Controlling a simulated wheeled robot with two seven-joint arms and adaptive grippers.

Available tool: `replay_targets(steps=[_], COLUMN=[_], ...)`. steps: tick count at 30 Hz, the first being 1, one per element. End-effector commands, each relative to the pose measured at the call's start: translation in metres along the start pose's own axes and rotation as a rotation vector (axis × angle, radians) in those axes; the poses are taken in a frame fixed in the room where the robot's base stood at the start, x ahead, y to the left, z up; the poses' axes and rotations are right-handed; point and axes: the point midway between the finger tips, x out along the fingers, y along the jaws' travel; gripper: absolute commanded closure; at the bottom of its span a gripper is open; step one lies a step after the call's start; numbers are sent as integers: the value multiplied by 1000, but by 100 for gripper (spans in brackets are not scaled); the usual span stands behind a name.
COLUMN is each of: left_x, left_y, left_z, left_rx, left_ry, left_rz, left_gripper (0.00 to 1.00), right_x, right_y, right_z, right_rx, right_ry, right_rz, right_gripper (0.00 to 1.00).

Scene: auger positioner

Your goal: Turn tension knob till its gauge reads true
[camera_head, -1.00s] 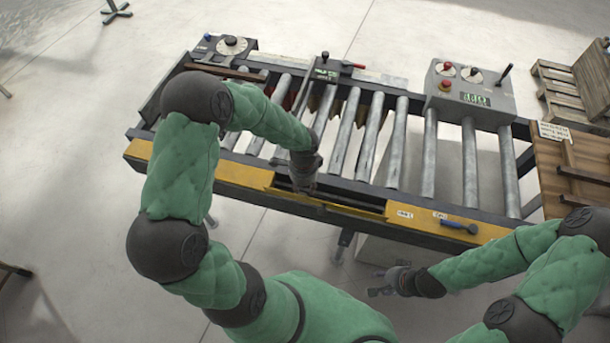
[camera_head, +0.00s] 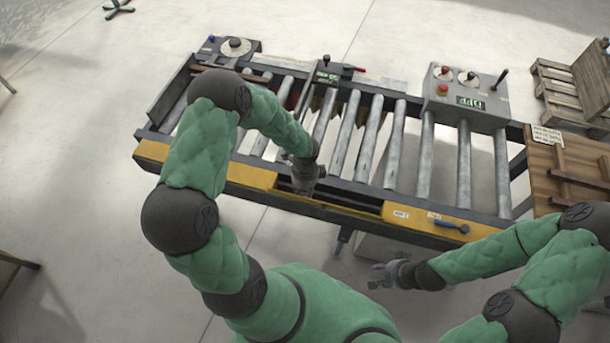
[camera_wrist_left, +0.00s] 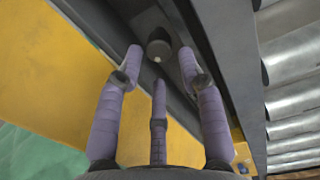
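A dark round knob (camera_wrist_left: 158,48) with a pale centre sits in the dark recess of the front rail in the left wrist view. I cannot tell from a label whether it is the tension knob. My left gripper (camera_wrist_left: 160,62) is open, its three purple fingers spread around and short of the knob, with no clear contact. In the head view my left gripper (camera_head: 305,188) points down at the front rail and hides the knob. My right gripper (camera_head: 380,276) is open and empty in front of the rail. No gauge reading is legible.
The roller conveyor (camera_head: 345,135) has a yellow front rail (camera_head: 255,176). A white dial (camera_head: 234,46) stands at back left, a small display unit (camera_head: 328,72) at back middle, and a grey control box (camera_head: 490,115) with a green display at right.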

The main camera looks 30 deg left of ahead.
Motion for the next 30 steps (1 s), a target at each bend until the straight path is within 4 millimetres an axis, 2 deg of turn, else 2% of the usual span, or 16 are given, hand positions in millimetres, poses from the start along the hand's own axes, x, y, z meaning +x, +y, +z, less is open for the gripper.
replay_targets(steps=[1, 6, 12, 18, 30], left_x=[-10, -38, -61, -70, -71], left_y=[-1, -1, 0, 0, 0], left_z=[0, 0, 0, 0, 0], left_rx=[1, -1, -3, -1, -2], left_ry=[-1, -1, -1, 0, 0], left_rz=[-4, -3, -2, 0, 0], left_gripper=[61, 61, 61, 61, 61], right_x=[-1, -3, -4, -4, -4], right_y=[0, -1, -1, -2, -2], right_z=[0, 0, 0, 0, 0], right_rx=[0, 0, 0, 0, 0], right_ry=[0, 0, 0, 0, 0], right_rz=[0, 0, 0, 0, 0], right_gripper=[60, 60, 60, 60, 60])
